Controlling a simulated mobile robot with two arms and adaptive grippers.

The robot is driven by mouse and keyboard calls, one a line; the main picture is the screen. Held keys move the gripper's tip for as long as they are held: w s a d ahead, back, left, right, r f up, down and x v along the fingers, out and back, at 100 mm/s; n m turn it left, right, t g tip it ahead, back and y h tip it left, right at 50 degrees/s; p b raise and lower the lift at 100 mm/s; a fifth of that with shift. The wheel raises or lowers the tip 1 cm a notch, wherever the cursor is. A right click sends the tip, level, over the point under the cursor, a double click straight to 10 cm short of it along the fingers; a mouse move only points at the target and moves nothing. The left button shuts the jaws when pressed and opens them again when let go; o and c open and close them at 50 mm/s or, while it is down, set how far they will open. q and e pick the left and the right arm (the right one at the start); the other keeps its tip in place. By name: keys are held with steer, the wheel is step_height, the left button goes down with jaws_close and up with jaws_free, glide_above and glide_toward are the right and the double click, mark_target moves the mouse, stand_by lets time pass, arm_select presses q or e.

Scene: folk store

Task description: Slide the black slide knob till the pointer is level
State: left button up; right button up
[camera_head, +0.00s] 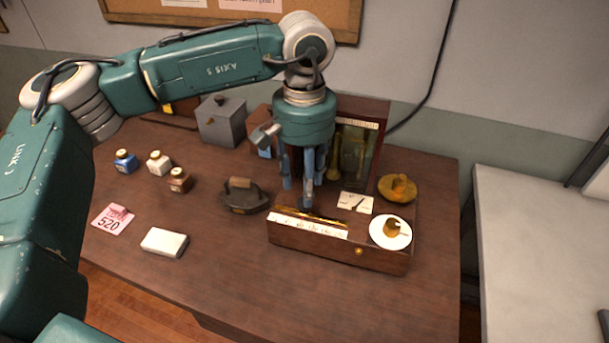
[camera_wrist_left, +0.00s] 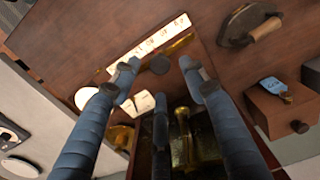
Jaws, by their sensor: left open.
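A low wooden box (camera_head: 330,252) stands on the table and has a white scale strip (camera_head: 308,224) with a brass rail along its top. In the left wrist view the black slide knob (camera_wrist_left: 160,64) sits at the rail, between the finger ends; in the head view my fingers hide it. A white card (camera_head: 357,203) with a dark, slanted pointer is on the box, right of the fingers. My left gripper (camera_head: 303,195) points down over the box, fingers apart and empty. It also shows in the left wrist view (camera_wrist_left: 160,76). My right gripper is not in view.
A white dial with a brass knob (camera_head: 390,232) sits at the box's right end. An upright wooden case (camera_head: 372,125) stands behind. A dark iron (camera_head: 243,198) is left of the box. Small bottles (camera_head: 159,163) stand farther left. The front table area is clear.

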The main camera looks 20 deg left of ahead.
arm_select(q)
step_height(320, 180, down, 2)
steer(key=shift+f+b, duration=0.1)
steer(key=shift+b, duration=0.35)
step_height(320, 180, down, 3)
steer(key=shift+f+b, duration=0.15)
steer(key=shift+b, duration=0.75)
steer(key=shift+r, duration=0.2)
steer(key=shift+f, duration=0.15)
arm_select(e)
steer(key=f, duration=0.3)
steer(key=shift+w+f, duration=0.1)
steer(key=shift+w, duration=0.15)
arm_select(q)
steer(key=c, duration=0.8)
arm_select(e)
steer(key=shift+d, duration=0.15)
arm_select(q)
steer(key=shift+c, duration=0.2)
